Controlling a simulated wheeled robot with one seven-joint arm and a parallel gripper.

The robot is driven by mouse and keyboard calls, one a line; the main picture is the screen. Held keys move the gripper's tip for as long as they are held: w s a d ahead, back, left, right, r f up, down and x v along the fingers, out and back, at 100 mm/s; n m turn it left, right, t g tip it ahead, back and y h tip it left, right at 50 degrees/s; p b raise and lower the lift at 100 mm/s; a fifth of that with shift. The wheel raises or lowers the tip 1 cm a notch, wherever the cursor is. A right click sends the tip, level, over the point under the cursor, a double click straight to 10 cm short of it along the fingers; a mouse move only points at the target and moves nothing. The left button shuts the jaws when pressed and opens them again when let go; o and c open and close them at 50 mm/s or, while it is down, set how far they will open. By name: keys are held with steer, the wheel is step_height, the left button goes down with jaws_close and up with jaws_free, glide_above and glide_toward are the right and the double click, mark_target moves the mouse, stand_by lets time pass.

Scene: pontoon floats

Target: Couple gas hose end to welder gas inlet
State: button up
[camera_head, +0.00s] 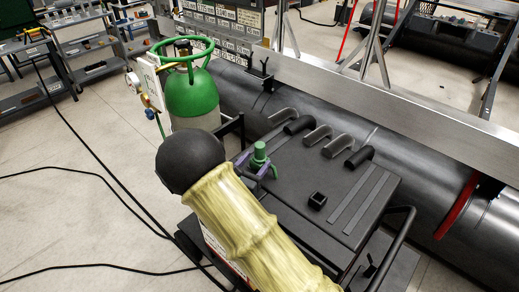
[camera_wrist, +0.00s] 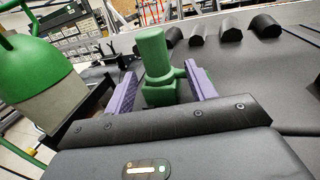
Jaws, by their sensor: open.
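A green fitting (camera_head: 259,154), an upright round post on a squarer base, stands at the top of the dark grey welder (camera_head: 335,225). It also shows in the wrist view (camera_wrist: 153,55). I cannot tell whether it is the gas hose end or the gas inlet; no hose shows running from it. My gripper (camera_head: 256,170) has its two purple fingers on either side of the fitting's base. In the wrist view the fingers (camera_wrist: 162,85) stand apart with the fitting between them, with a small gap at the left. Contact at the right is unclear.
A green gas cylinder (camera_head: 192,98) with a gauge (camera_head: 133,82) stands left of the welder. Several dark curved pieces (camera_head: 317,136) line the welder's far edge. A large dark pipe (camera_head: 455,190) lies behind. Black cables (camera_head: 90,170) cross the open floor at left.

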mark_target(263, 151)
steer(key=shift+w+d, duration=0.15)
steer(key=shift+w, duration=0.15)
steer(key=p+x, duration=0.2)
steer(key=x, duration=0.1)
steer(key=p+x, duration=0.1)
steer(key=shift+w+d+r, duration=0.1)
steer(key=shift+w+r, duration=0.15)
steer(key=shift+r, duration=0.15)
steer(key=shift+w+d+f, duration=0.15)
steer(key=shift+w+f, duration=0.05)
steer(key=shift+w, duration=0.15)
steer(key=c, duration=1.1)
